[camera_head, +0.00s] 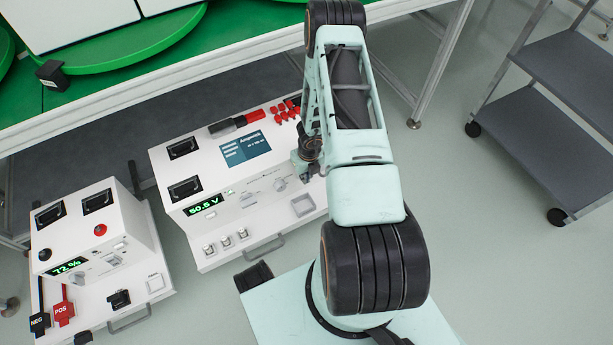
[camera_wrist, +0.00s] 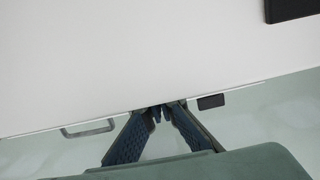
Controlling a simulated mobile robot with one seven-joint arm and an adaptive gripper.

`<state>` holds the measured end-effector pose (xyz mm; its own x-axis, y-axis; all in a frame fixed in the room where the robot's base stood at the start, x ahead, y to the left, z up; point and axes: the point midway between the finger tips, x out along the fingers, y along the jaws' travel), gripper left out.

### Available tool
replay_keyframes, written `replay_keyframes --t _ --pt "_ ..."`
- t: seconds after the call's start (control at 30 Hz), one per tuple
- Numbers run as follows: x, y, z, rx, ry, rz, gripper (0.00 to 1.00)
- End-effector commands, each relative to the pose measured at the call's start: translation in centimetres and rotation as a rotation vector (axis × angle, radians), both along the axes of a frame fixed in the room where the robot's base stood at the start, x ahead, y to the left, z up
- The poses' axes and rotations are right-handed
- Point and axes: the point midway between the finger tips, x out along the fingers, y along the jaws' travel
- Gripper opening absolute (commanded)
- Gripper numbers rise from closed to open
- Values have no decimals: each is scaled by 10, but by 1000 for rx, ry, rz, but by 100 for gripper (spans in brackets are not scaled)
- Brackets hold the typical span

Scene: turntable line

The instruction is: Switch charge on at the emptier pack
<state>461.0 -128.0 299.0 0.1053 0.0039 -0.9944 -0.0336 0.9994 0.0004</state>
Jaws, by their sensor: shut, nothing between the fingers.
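The left pack (camera_head: 142,248) is a white box with a green display (camera_head: 70,267) reading 72 %, and black and red terminals. The right pack (camera_head: 165,215) is a larger white box with a green display (camera_head: 203,206) reading 50.5 V and a blue screen (camera_head: 245,149). Small controls (camera_head: 82,276) show on the left pack and others (camera_head: 250,200) on the right pack; their labels are too small to read. My gripper (camera_wrist: 158,108) is shut and empty, close to a white surface in the wrist view. In the head view my arm reaches over the right pack and hides its right end.
A green-topped bench (camera_head: 215,70) stands behind the packs, with green discs on it. A grey shelf cart (camera_head: 560,120) stands at the right. A pull handle (camera_wrist: 88,128) shows on the white surface in the wrist view. The floor between arm and cart is clear.

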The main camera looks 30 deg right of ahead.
Motion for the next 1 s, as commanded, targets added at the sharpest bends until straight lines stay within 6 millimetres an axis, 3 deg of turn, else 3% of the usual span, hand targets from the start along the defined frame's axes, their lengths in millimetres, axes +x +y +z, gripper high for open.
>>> replay_keyframes --t 1.0 --pt "4 0 16 -1 -4 1 0"
